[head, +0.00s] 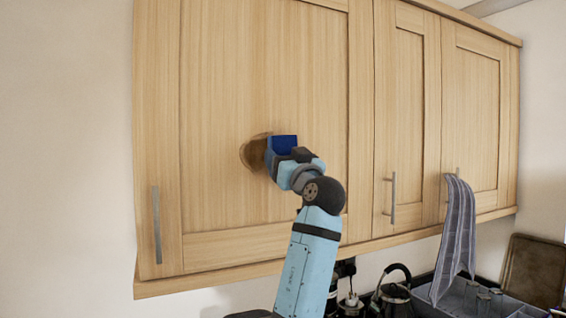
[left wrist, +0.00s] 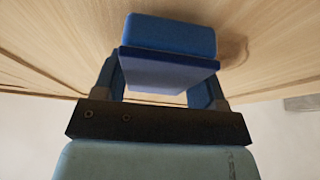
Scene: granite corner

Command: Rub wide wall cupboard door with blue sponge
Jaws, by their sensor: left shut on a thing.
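The wide wall cupboard door (head: 220,100) is light wood with a bar handle at its lower left. A brown stain (head: 253,153) shows on its panel, partly hidden behind my gripper and the sponge. My left gripper (head: 278,160) is at the door panel, shut on the blue sponge (head: 284,144). In the left wrist view the sponge (left wrist: 170,35) sits between the fingers, its far face at or very near the wood; I cannot tell whether it touches. Part of the stain (left wrist: 233,48) shows beside it. My right gripper is out of view.
Two narrower cupboard doors (head: 408,120) stand to the right, with a grey striped cloth (head: 457,235) hanging by the last handle. Bare wall lies left.

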